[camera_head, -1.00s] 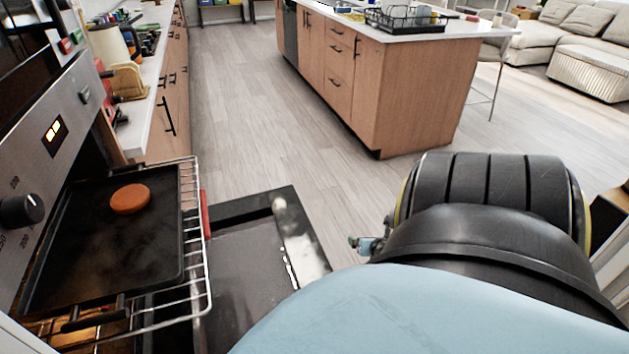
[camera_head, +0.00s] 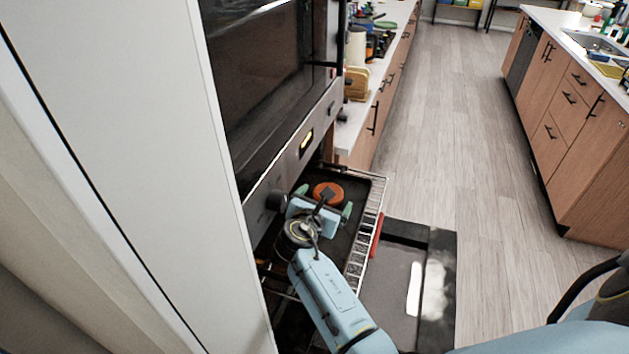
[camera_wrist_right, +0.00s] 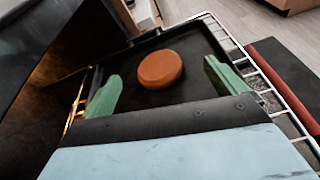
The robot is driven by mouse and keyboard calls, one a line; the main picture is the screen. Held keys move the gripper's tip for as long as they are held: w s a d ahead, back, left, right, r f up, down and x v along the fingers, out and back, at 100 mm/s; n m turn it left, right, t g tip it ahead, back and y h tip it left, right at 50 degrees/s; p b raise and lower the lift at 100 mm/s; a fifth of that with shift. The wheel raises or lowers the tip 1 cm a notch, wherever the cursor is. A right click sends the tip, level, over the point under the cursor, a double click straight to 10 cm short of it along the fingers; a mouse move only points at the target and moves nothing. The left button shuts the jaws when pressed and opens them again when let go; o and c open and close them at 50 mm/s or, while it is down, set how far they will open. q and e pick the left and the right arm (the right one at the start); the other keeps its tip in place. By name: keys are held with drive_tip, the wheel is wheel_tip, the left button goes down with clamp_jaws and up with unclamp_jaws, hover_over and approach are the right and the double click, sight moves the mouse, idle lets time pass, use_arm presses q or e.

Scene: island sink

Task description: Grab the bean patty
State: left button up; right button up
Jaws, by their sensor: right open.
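The bean patty (camera_head: 327,190) is a round, orange-brown disc. It lies on a dark baking tray (camera_head: 362,190) on the pulled-out oven rack. My right gripper (camera_head: 324,201) is open over the tray, with its green fingertips on either side of the patty, just short of it in this view. In the right wrist view the patty (camera_wrist_right: 160,69) sits ahead, between the two spread green fingers (camera_wrist_right: 160,88), with dark tray visible on both sides of it. The gripper is not visibly touching the patty. My left gripper is not in view.
The wire oven rack (camera_head: 370,225) borders the tray on the right. The oven front (camera_head: 290,160) and its knob (camera_head: 276,201) are close on the left. The lowered oven door (camera_head: 400,275) lies below. An island (camera_head: 570,130) stands at the right, with open floor between.

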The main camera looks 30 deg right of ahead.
sight(339, 197)
drive_tip(key=shift+n+y, duration=0.3)
drive_tip(key=shift+n, duration=0.5)
drive_tip(key=a, duration=0.1)
drive_tip(key=s+a+f, duration=0.1)
drive_tip(key=a, duration=0.1)
drive_tip(key=shift+s+a+f, duration=0.2)
drive_tip(key=shift+a+f, duration=0.05)
drive_tip(key=shift+f, duration=0.1)
drive_tip(key=shift+w+d+f+g, duration=0.1)
drive_tip(key=shift+w+f+g, duration=0.1)
drive_tip(key=shift+f+g, duration=0.1)
drive_tip(key=x, duration=0.4)
drive_tip(key=r+x, duration=0.1)
drive_tip(key=x, duration=0.1)
drive_tip(key=shift+w+d+f, duration=0.1)
drive_tip(key=shift+w+d, duration=0.15)
drive_tip(key=shift+d, duration=0.2)
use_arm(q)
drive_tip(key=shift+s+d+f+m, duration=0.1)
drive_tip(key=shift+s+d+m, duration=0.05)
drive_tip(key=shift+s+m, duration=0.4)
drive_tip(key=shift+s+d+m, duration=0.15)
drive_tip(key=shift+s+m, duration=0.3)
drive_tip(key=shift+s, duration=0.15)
use_arm(e)
drive_tip(key=c, duration=1.1)
